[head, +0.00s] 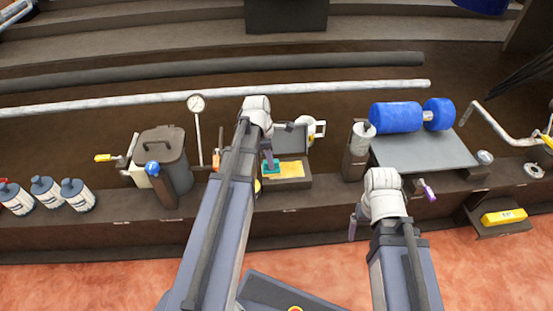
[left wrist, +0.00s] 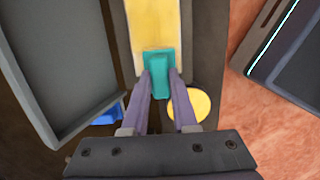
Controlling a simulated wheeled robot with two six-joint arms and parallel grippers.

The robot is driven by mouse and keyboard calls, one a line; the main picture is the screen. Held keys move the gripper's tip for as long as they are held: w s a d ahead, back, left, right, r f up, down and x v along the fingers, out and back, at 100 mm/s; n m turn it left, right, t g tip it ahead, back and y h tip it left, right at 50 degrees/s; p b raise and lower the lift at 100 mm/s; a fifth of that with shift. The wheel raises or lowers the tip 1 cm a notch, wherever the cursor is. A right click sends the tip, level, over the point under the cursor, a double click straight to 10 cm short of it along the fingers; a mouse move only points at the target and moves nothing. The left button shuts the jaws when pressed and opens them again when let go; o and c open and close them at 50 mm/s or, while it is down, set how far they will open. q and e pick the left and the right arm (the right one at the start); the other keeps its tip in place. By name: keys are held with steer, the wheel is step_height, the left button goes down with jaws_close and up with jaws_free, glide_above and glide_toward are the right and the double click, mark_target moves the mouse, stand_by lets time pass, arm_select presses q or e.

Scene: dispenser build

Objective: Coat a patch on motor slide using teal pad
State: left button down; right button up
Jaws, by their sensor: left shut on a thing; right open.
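My left gripper (head: 268,158) is shut on the teal pad (head: 270,167). In the left wrist view the teal pad (left wrist: 159,75) sits between my two fingertips. Its far end overlaps the near end of a flat yellow strip (left wrist: 154,22); I cannot tell whether it presses on it.
A raised grey lid (left wrist: 62,62) stands beside the strip. A round yellow disc (left wrist: 190,103) lies close to my left fingers. A grey bin (head: 172,160) stands left, a grey plate (head: 420,150) with blue rollers (head: 396,117) right. Several bottles (head: 46,192) stand far left.

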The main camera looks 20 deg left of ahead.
arm_select(q)
steer(key=shift+s+a, duration=0.25)
steer(key=shift+a, duration=0.1)
steer(key=shift+w+a, duration=0.2)
steer(key=shift+w, duration=0.15)
steer(key=shift+w+d, duration=0.65)
steer(key=shift+d, duration=0.55)
steer(key=shift+w+d, duration=0.65)
steer(key=shift+d, duration=0.5)
steer(key=shift+w+d, duration=0.65)
steer(key=shift+d, duration=0.55)
steer(key=shift+d, duration=0.1)
steer(key=shift+w+d, duration=0.5)
steer(key=shift+d, duration=0.3)
steer(key=shift+w+d, duration=0.45)
steer(key=shift+d, duration=0.3)
steer(key=shift+r, duration=0.1)
